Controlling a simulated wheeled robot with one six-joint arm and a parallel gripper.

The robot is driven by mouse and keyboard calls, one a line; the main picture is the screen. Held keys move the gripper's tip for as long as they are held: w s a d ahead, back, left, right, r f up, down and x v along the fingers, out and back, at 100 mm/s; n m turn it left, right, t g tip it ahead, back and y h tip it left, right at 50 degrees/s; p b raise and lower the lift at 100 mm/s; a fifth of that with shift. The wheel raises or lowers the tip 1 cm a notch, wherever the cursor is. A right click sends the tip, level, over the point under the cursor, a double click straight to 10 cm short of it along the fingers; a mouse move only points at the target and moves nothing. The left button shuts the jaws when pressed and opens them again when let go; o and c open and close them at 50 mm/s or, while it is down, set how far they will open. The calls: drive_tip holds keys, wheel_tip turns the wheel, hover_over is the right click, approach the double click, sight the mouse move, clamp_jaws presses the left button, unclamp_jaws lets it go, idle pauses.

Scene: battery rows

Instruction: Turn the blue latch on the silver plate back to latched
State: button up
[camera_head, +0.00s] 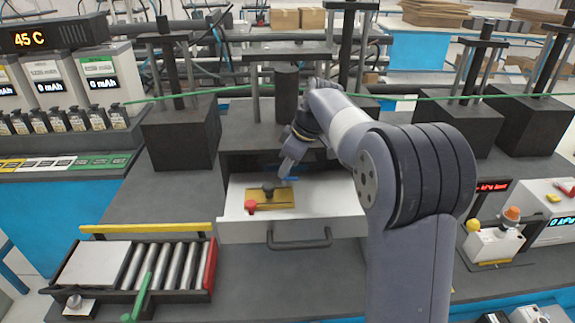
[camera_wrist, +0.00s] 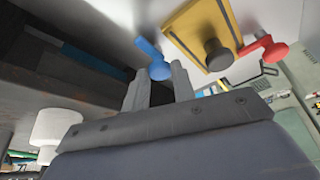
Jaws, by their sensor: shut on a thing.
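The blue latch (camera_wrist: 148,50) shows in the wrist view, its rounded end between my fingertips. My gripper (camera_wrist: 160,77) is shut on that end. In the head view my gripper (camera_head: 286,172) reaches down over the drawer, and only a little blue (camera_head: 291,179) shows beside it. A pale silver-grey surface (camera_wrist: 122,18) lies around the latch; I cannot make out a separate silver plate edge. A gold plate (camera_head: 282,198) with a black knob (camera_head: 268,189) and a red latch (camera_head: 250,206) sits beside the blue latch.
The pale drawer (camera_head: 340,196) stands open under a dark housing, with a dark handle (camera_head: 300,240) in front. A roller tray (camera_head: 180,268) lies at front left. A small box with coloured knobs (camera_head: 494,244) stands at right. Dark blocks flank the drawer behind.

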drive_tip(key=m, duration=0.2)
drive_tip(key=m+t, duration=0.1)
drive_tip(key=shift+s+a+m+h+b, duration=0.1)
drive_tip(key=shift+a+m+h+b, duration=0.05)
drive_tip(key=shift+m+h+b, duration=0.2)
drive_tip(key=m, duration=0.2)
drive_tip(key=m+t+h, duration=0.1)
drive_tip(key=m, duration=0.1)
drive_tip(key=shift+s+a+r+m+h+p, duration=0.1)
drive_tip(key=shift+a+m+h+p, duration=0.05)
drive_tip(key=shift+m+h+p, duration=0.15)
drive_tip(key=m+h, duration=0.1)
drive_tip(key=m, duration=0.3)
drive_tip(key=shift+a+m+t+h+p, duration=0.2)
drive_tip(key=shift+m+t+h+p, duration=0.15)
drive_tip(key=shift+t, duration=0.05)
drive_tip(key=shift+a+m+h, duration=0.15)
drive_tip(key=shift+m+h, duration=0.75)
drive_tip(key=shift+m, duration=1.3)
drive_tip(key=o, duration=1)
